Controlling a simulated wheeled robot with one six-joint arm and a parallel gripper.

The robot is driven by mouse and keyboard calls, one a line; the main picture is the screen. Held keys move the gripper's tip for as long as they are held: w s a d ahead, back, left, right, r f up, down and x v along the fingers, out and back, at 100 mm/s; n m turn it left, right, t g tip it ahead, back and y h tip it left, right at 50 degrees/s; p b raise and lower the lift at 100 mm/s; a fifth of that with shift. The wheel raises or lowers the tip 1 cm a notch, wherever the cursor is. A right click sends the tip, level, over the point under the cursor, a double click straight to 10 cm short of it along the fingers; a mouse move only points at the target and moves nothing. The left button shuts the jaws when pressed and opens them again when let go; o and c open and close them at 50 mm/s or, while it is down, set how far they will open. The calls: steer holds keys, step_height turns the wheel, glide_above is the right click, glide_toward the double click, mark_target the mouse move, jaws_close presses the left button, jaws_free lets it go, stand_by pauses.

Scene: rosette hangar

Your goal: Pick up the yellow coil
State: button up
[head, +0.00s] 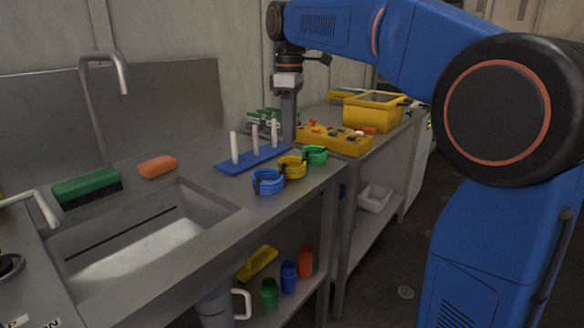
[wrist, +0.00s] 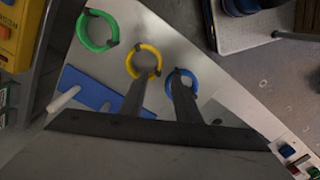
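The yellow coil (head: 294,173) lies on the steel counter near its front edge, between the blue coil (head: 268,186) and the green coil (head: 315,159). In the wrist view, the yellow coil (wrist: 157,61) is a ring with dark clips, between the green coil (wrist: 82,31) and the blue coil (wrist: 183,69). My gripper (head: 288,138) points down over the counter, beyond the coils in the head view. In the wrist view, my gripper (wrist: 158,88) has its two dark fingers apart with nothing between them. The left finger overlaps the yellow coil's lower edge; the right overlaps the blue coil.
A blue base with white pegs (head: 232,166) stands just behind the coils. A yellow control box (head: 335,139) and a yellow bin (head: 372,112) are to the right. The sink (head: 140,240), an orange sponge (head: 158,166) and a green brush (head: 87,188) are left.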

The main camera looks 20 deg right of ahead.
mark_target(292, 165)
steer(key=shift+d+f, duration=0.2)
steer(key=shift+f, duration=4.6)
jaws_close()
